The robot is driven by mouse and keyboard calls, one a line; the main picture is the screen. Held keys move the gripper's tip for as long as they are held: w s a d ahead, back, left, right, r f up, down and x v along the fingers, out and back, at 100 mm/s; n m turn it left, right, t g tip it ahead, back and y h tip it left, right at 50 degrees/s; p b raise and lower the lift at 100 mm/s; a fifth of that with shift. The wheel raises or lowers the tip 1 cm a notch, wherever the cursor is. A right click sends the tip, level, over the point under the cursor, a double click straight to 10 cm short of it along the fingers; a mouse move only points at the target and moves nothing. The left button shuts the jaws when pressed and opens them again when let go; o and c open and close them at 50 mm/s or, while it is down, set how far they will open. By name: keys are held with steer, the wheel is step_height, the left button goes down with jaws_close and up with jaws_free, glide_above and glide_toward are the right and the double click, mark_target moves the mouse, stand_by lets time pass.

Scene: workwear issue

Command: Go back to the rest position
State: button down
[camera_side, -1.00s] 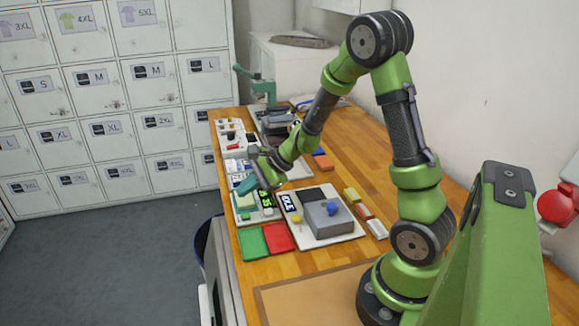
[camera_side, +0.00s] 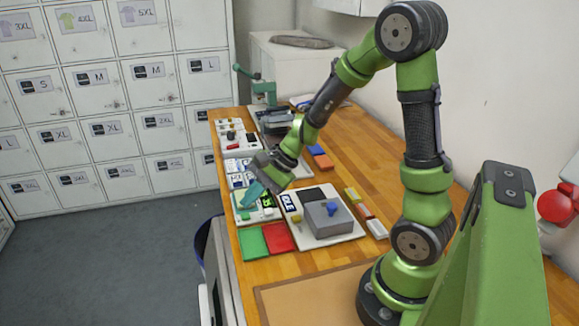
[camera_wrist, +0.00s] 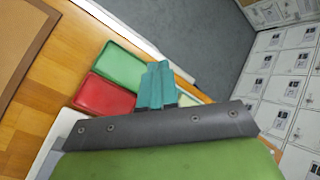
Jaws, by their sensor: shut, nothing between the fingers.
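My gripper (camera_side: 254,193) has teal fingers and hangs above the left side of the wooden table, over the pale board with small green parts. In the wrist view its teal fingers (camera_wrist: 156,86) are closed together with nothing between them. The fingers point down and to the left in the side view. They appear apart from the things below, though the exact height is hard to tell. The arm is bent, with its elbow raised high.
A green tray (camera_side: 252,243) and a red tray (camera_side: 278,237) lie near the table's front left. A grey box with a blue knob (camera_side: 331,209) stands on a white board. A brown mat (camera_side: 310,295) is bare. Lockers (camera_side: 100,120) stand behind at left.

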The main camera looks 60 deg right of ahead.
steer(key=s+a+r+n+t+h, duration=0.1)
steer(key=s+a+r+n+h, duration=0.2)
steer(key=s+r+n, duration=1)
steer(key=a+r, duration=0.1)
steer(key=a, duration=0.2)
steer(key=shift+s+a, duration=0.15)
steer(key=shift+a, duration=0.05)
